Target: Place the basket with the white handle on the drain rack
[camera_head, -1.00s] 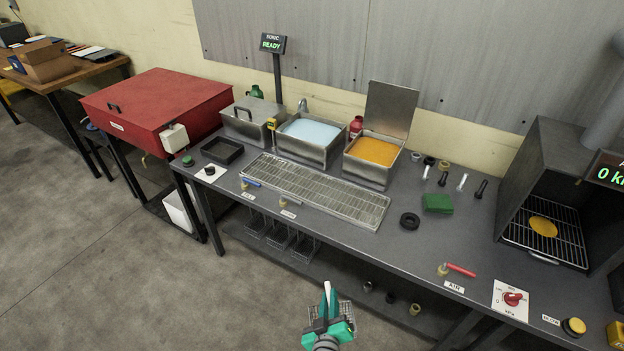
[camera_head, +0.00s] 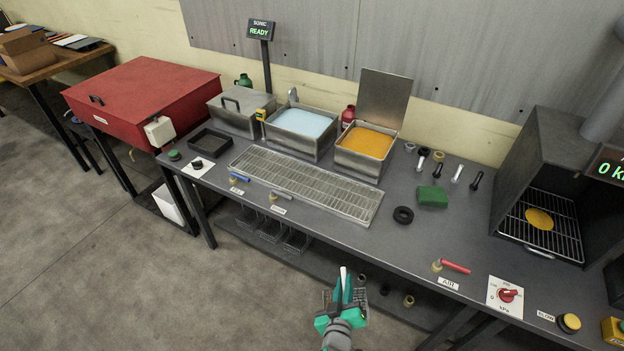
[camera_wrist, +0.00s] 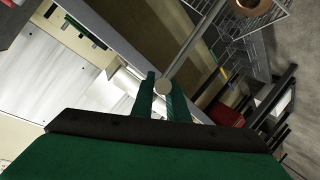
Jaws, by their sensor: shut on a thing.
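My gripper (camera_head: 343,288) is in front of the bench, low in the head view. It is shut on the white handle (camera_head: 343,272) of a wire basket (camera_head: 360,298), partly hidden behind the gripper. In the wrist view the handle's pale round end (camera_wrist: 163,88) sits between the two green fingers (camera_wrist: 157,100). A grey rod runs from it to the wire basket (camera_wrist: 268,12) at the top right, which holds a brownish ring (camera_wrist: 250,5). The drain rack (camera_head: 310,190) is a long metal grate on the bench top, with nothing on it, beyond my gripper to the upper left.
Behind the rack stand a tank of pale blue liquid (camera_head: 302,121) and a tank of orange liquid (camera_head: 366,142) with a raised lid (camera_head: 385,97). A black ring (camera_head: 403,215) lies right of the rack.

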